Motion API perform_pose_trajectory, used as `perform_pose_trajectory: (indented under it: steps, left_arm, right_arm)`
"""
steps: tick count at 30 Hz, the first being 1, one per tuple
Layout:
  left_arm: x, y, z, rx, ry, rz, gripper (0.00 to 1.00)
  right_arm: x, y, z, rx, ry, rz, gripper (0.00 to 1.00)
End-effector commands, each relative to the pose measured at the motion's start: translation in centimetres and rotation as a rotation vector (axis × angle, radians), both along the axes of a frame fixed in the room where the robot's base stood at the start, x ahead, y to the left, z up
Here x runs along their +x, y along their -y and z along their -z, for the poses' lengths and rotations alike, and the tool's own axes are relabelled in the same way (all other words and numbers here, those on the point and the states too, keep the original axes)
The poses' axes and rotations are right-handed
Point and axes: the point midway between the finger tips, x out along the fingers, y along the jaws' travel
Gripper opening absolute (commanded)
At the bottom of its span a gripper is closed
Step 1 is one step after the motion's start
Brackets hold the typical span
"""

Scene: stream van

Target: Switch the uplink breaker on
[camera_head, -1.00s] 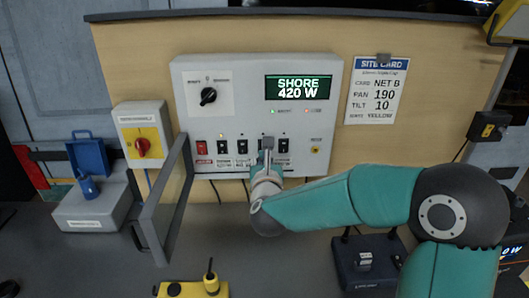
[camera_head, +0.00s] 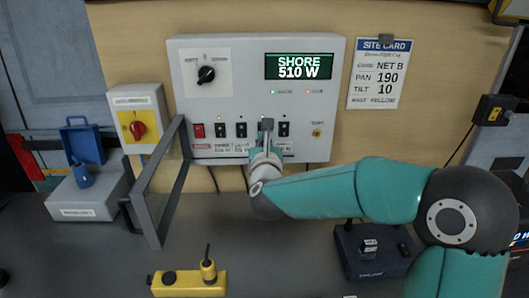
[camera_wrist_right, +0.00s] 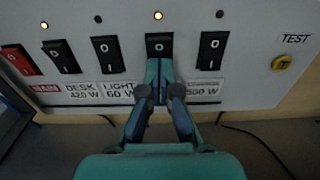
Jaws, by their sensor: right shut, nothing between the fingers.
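The breaker panel (camera_head: 240,100) is a white box with a row of rocker switches, a red one (camera_wrist_right: 20,60) and several black ones. My right gripper (camera_wrist_right: 160,75) is shut and empty, its fingertips at the lower part of the fourth rocker (camera_wrist_right: 160,45). They look in contact with it. The lamp (camera_wrist_right: 158,15) above this rocker is lit. Its label is hidden behind my fingers, so I cannot read whether it says uplink. The display (camera_head: 298,66) reads SHORE 510 W. My left gripper is not in view.
The panel's frame-like door (camera_head: 160,185) stands open at the left. A rotary knob (camera_head: 206,74) and a yellow test button (camera_wrist_right: 281,62) are on the panel. A yellow device (camera_head: 188,284) and a dark box (camera_head: 375,255) sit on the desk.

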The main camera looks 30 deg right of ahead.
Motion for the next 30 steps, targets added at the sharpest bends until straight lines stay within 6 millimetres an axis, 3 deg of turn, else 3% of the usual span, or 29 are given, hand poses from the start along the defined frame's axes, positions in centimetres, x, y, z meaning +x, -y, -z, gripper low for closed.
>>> perform_pose_trajectory:
  steps: [7, 14, 17, 24, 30]
  left_arm:
    - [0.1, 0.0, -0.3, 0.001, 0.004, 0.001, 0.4]
    - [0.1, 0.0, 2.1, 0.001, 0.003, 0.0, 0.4]
    - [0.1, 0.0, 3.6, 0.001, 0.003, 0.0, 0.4]
    - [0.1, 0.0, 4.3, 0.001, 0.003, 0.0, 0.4]
    - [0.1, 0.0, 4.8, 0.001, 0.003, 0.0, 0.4]
  right_arm:
    - [0.0, 0.0, -0.2, 0.002, -0.003, 0.0, 0.0]
    - [-1.4, -1.6, 0.6, 0.003, 0.002, -0.005, 0.0]
    - [-2.6, -2.8, 1.0, 0.002, 0.003, -0.011, 0.0]
    - [-7.2, -5.6, 1.3, 0.001, -0.001, -0.012, 0.0]
    - [-9.9, -7.1, 1.5, 0.001, -0.002, -0.009, 0.0]
